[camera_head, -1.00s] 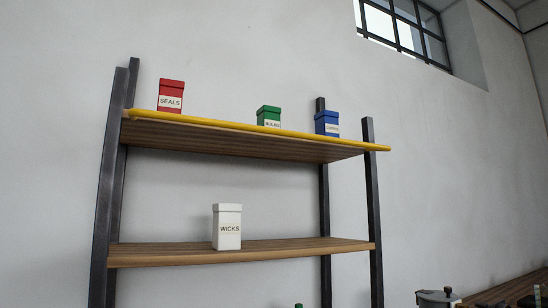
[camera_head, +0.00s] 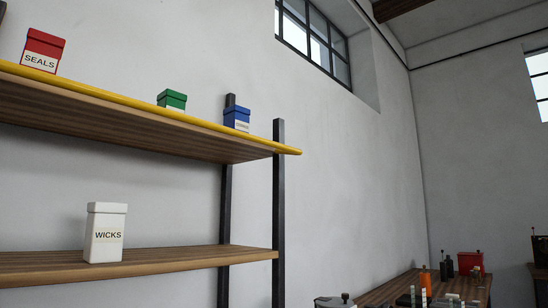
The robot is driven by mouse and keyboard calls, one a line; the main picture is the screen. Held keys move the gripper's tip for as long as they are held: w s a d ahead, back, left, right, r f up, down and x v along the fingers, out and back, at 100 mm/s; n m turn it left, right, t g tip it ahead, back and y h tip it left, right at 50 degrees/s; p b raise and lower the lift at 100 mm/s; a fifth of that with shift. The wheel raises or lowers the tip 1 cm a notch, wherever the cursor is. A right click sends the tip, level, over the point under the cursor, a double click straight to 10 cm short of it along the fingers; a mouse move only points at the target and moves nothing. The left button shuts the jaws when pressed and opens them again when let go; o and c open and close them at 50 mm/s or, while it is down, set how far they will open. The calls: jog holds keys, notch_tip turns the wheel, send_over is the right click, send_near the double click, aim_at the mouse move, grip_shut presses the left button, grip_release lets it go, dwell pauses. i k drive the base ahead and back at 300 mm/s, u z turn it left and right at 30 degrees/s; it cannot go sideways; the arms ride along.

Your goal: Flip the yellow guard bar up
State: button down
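The yellow guard bar (camera_head: 160,114) runs along the front edge of the upper shelf (camera_head: 120,128). It lies low, at about the height of the board, and its right end sticks out past the right front post. Its left end is outside the picture. Behind it on the upper shelf stand a red box marked SEALS (camera_head: 43,51), a green box (camera_head: 172,100) and a blue box (camera_head: 236,119). The bar hides the lower part of the green box. My gripper is not in view.
A white box marked WICKS (camera_head: 105,233) stands on the lower shelf (camera_head: 160,262). Dark posts (camera_head: 279,200) carry the shelves. At the lower right is a wooden bench (camera_head: 400,288) with a red box, an orange bottle and several small items.

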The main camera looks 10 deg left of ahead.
aim_at(9, 67)
jog(key=z, duration=0.15)
jog(key=k, duration=1.35)
jog(key=u, duration=0.9)
jog(key=i, duration=1)
